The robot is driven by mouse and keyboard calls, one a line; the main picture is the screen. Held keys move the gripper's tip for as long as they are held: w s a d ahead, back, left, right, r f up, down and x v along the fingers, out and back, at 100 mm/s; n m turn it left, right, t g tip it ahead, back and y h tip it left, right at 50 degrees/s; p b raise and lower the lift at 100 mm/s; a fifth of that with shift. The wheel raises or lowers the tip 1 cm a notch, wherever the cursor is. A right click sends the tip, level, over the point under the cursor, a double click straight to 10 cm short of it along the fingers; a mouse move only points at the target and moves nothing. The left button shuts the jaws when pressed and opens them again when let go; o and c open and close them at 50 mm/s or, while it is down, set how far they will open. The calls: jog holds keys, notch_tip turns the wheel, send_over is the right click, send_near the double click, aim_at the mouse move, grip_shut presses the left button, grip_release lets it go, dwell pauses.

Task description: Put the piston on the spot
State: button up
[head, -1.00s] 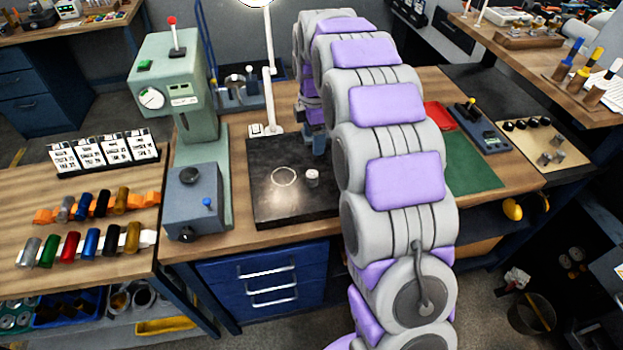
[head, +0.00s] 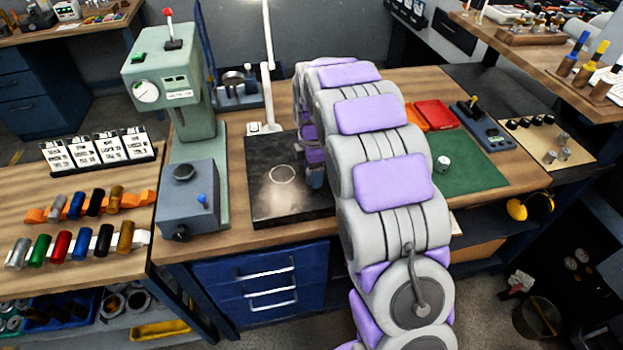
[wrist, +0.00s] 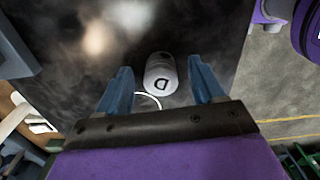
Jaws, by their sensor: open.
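A gap shows on each side, and I cannot tell how far the fingertips are above the plate. The spot is a white ring (head: 283,174) on the plate; part of it also shows in the wrist view (wrist: 151,96) beside the piston. In the head view my arm hides the piston.
A grey-green press (head: 180,95) with a grey control box (head: 190,200) stands left of the plate. A lamp (head: 266,80) stands behind it. To the right are a green mat (head: 470,168) with a small pale cylinder (head: 442,163), and a red tray (head: 434,114).

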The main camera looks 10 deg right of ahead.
jog(key=shift+f, duration=0.45)
jog(key=shift+r, duration=0.1)
jog(key=shift+c, duration=0.5)
grip_shut()
